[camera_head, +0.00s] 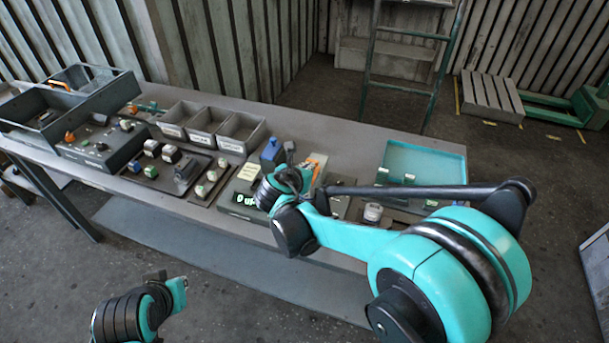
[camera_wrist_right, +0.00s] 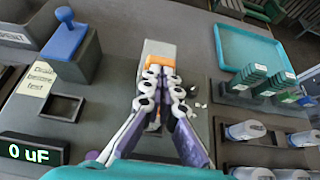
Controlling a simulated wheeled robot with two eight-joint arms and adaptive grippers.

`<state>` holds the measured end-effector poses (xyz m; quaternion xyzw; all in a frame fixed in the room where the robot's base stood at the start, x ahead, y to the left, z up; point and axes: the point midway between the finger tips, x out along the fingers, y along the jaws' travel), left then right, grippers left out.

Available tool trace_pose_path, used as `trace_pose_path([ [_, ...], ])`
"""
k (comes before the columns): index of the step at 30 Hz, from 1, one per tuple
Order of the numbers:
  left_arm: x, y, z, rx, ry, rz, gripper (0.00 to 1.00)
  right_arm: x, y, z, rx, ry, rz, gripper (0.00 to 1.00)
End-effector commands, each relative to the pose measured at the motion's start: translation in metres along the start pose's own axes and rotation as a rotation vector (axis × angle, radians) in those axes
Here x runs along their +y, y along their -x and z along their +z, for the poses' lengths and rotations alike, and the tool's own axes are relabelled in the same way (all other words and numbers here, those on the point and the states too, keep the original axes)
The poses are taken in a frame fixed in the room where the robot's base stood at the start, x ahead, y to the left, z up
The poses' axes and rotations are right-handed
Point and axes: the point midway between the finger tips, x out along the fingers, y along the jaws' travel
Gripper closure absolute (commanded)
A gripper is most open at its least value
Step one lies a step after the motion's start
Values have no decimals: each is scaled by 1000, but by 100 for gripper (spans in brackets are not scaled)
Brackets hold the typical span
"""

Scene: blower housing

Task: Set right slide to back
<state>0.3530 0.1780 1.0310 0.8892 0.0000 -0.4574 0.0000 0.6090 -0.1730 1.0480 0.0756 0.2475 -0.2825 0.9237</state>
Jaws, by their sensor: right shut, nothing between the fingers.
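In the right wrist view my right gripper (camera_wrist_right: 163,75) is shut and empty. Its fingertips are at an orange part (camera_wrist_right: 162,63) on a narrow grey block; whether they touch it I cannot tell. A blue handle (camera_wrist_right: 66,36) on a dark base stands to the left. I cannot tell for certain which part is the right slide. In the head view the orange part (camera_head: 318,164) and the blue handle (camera_head: 271,153) show just beyond my right gripper (camera_head: 287,182). My fingers cover the near part of the block. My left gripper (camera_head: 170,285) is low, before the table; its fingers are unclear.
A display (camera_wrist_right: 29,152) reads "0 uF". A teal tray (camera_head: 425,160) lies at the table's right end, with green-topped parts (camera_wrist_right: 262,80) before it. Grey bins (camera_head: 210,128) and control boxes (camera_head: 100,140) fill the left.

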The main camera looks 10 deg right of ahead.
Motion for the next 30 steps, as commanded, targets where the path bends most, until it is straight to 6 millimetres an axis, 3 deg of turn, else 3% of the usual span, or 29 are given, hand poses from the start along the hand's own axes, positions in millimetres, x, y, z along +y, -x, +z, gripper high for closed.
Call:
trace_pose_path([
  [10,0,0,0,0,0,0,100,0,-2,1,0,-1,-1,100],
  [21,0,-1,0,0,0,0,100,0,-52,30,1,-1,-2,100],
  [30,0,-1,0,0,0,0,100,0,-54,32,0,-1,0,100],
])
